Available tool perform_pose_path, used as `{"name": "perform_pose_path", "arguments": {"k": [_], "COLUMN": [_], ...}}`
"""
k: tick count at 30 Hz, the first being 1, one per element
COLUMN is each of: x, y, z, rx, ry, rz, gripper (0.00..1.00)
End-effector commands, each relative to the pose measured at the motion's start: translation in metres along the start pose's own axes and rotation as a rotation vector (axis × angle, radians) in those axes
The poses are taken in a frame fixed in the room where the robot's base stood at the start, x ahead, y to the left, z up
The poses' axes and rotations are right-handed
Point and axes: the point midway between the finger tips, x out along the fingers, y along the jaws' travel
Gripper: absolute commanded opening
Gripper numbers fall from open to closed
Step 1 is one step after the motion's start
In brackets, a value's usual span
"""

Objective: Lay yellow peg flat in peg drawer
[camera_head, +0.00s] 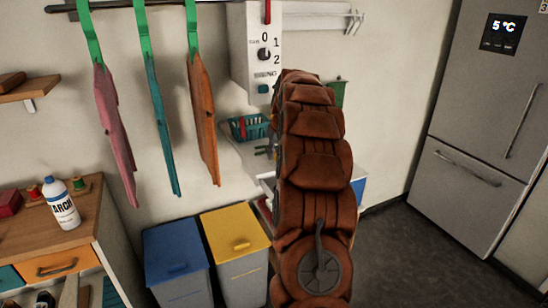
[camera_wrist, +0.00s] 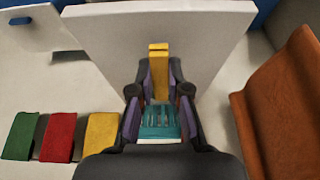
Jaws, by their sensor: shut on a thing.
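In the wrist view my gripper (camera_wrist: 158,92) is shut on the yellow peg (camera_wrist: 158,62), a slim yellow piece whose far end sticks out beyond the fingertips. A teal slotted piece (camera_wrist: 158,122) shows between the fingers, nearer the palm; I cannot tell what it is. A broad pale panel (camera_wrist: 100,30) lies behind the peg. I cannot tell whether it belongs to the peg drawer, or whether the peg touches it. In the head view my arm hides the gripper and the peg. The peg drawer cannot be made out for certain in either view.
Green (camera_wrist: 20,136), red (camera_wrist: 59,136) and yellow (camera_wrist: 101,132) blocks sit left of the gripper. A teal basket (camera_head: 238,130) stands by the wall. Blue (camera_head: 175,245) and yellow-lidded (camera_head: 235,235) bins stand below. Pink, teal and orange pieces hang at left.

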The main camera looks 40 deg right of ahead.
Motion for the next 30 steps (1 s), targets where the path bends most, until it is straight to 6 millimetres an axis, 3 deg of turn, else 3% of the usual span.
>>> {"name": "perform_pose_path", "arguments": {"k": [12,30], "x": [-0.022,-0.039], "y": [0.000,-0.014], "z": [-0.009,0.028], "rx": [0.001,0.002], "ry": [0.003,0.000], "rz": [0.001,-0.001], "gripper": [0.00,0.00]}}
